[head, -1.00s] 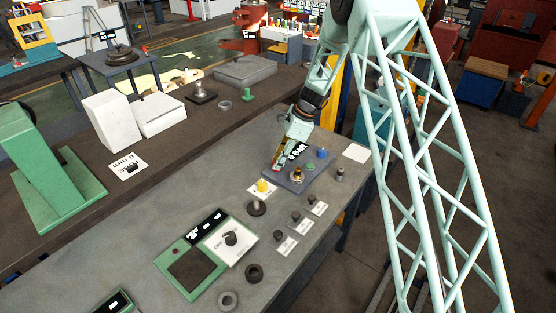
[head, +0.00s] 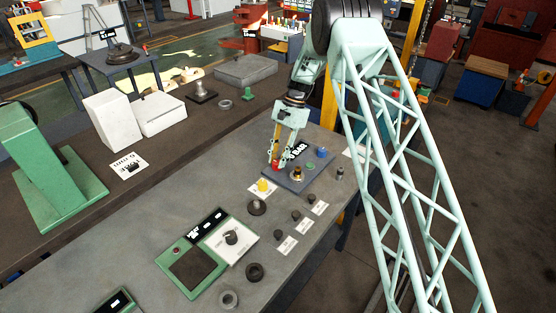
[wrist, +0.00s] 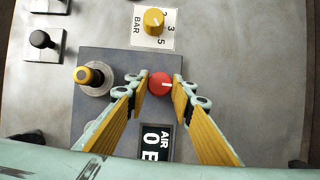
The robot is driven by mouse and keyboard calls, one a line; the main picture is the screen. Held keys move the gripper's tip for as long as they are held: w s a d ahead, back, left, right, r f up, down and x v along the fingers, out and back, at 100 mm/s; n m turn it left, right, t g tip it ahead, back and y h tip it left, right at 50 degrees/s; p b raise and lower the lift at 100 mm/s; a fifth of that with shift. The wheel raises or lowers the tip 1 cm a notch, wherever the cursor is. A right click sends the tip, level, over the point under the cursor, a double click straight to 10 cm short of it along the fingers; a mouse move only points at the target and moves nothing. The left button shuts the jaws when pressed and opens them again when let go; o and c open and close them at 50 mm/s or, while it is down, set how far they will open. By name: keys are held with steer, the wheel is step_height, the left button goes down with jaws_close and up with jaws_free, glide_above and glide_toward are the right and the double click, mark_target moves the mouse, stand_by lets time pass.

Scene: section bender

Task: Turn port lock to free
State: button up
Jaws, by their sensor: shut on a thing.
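A red knob (wrist: 160,84) with a white mark sits on the blue-grey panel (wrist: 100,60) in the wrist view. My gripper (wrist: 162,88) has its two yellow-padded fingers on either side of the red knob and is shut on it. In the head view my gripper (head: 275,163) points down at the panel's left end, with the red knob (head: 276,166) at its tips. No port lock label is readable, so I cannot tell from lettering which control it is.
Beside the red knob are a black-and-yellow knob on a metal collar (wrist: 88,77) and an AIR display (wrist: 157,143). A yellow dial (wrist: 154,20) marked BAR is close by. Green (head: 310,166) and blue (head: 321,153) parts stand on the panel.

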steer(key=shift+n, duration=0.4)
steer(key=o, duration=0.8)
steer(key=shift+o, duration=0.2)
steer(key=shift+r, duration=0.1)
steer(key=v, duration=1.1)
steer(key=shift+w+r, duration=0.15)
steer(key=shift+r, duration=0.2)
